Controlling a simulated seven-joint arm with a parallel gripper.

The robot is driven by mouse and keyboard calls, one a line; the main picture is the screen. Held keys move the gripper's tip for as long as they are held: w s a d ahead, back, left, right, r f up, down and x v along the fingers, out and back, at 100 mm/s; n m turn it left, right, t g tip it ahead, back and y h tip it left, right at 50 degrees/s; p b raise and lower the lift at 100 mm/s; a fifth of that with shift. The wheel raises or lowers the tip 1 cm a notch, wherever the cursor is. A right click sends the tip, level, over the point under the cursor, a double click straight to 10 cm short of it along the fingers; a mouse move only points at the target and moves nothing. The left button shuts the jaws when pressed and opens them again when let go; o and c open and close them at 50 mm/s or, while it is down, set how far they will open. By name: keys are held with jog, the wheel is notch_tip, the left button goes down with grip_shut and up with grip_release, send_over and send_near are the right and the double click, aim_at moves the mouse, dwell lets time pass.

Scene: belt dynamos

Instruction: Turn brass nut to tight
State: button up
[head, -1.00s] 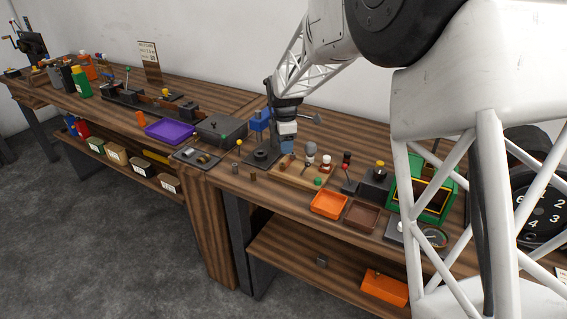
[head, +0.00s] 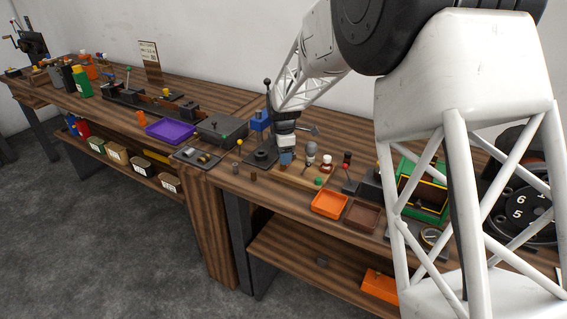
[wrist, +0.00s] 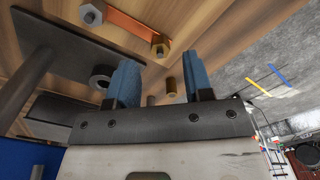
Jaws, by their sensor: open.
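My gripper (head: 286,157) is low over the near bench, just right of a black stand with a blue head; it also shows in the wrist view (wrist: 160,60). Its two blue fingers are apart with nothing held between them. In the wrist view a copper strap (wrist: 130,22) lies on the wood ahead of the fingertips. A brass-coloured nut with a greyer hex part (wrist: 160,46) sits at its right end, near the gap between the fingers but apart from them. A grey hex nut (wrist: 93,12) is at its left end. In the head view my gripper hides the strap.
A dark base plate with a post (wrist: 70,50) lies left of the fingers. A small brass cylinder (wrist: 171,87) stands beyond the finger gap. The orange tray (head: 329,204), brown tray (head: 362,214) and several knobs stand to the right in the head view.

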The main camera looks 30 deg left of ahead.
jog(key=shift+f, duration=1.8)
grip_shut()
